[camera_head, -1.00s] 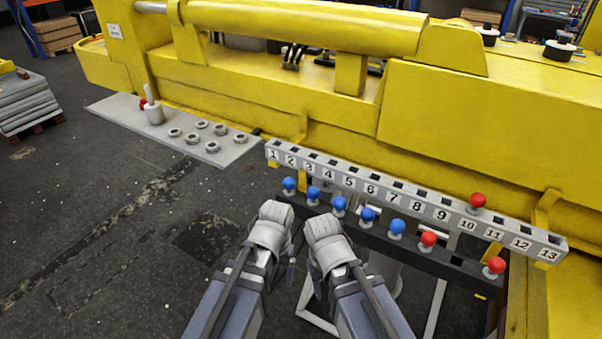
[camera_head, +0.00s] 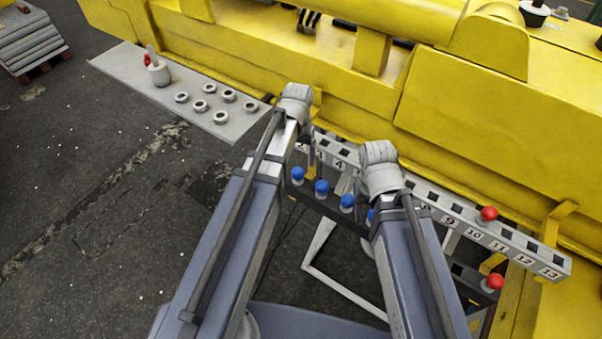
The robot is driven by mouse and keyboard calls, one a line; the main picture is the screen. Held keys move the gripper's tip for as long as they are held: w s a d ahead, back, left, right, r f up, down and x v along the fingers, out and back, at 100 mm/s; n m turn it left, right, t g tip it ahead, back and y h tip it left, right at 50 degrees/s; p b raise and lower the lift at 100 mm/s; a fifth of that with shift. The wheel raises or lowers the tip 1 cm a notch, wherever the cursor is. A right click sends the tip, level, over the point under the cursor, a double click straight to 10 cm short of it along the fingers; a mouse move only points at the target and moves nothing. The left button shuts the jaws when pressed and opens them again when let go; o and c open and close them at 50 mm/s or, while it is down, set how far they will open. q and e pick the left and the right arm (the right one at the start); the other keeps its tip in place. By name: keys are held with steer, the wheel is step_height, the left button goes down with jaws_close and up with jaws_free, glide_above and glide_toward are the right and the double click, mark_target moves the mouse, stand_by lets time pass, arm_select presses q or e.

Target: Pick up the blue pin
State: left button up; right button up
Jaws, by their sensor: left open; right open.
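Several blue pins stand in a row in the dark lower rack (camera_head: 331,210). My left gripper (camera_head: 309,148) is open, reaching over the left end of the numbered rail (camera_head: 521,252), above and beside the leftmost blue pin. My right gripper (camera_head: 380,176) is open above the rack's middle, right of the visible blue pins. Its fingers are largely hidden behind its wrist. Neither gripper visibly holds a pin.
A red pin (camera_head: 488,214) stands in the numbered rail, and another red pin (camera_head: 494,283) is in the lower rack. A grey plate (camera_head: 232,130) carries several metal rings at the left. The yellow boom (camera_head: 480,120) runs behind the rail.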

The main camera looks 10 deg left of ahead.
mark_target(298, 169)
arm_select(q)
steer(key=shift+a+f+b, duration=0.1)
steer(key=shift+f+b, duration=3.55)
steer(key=shift+f, duration=0.2)
steer(key=shift+r, duration=0.1)
jaws_close()
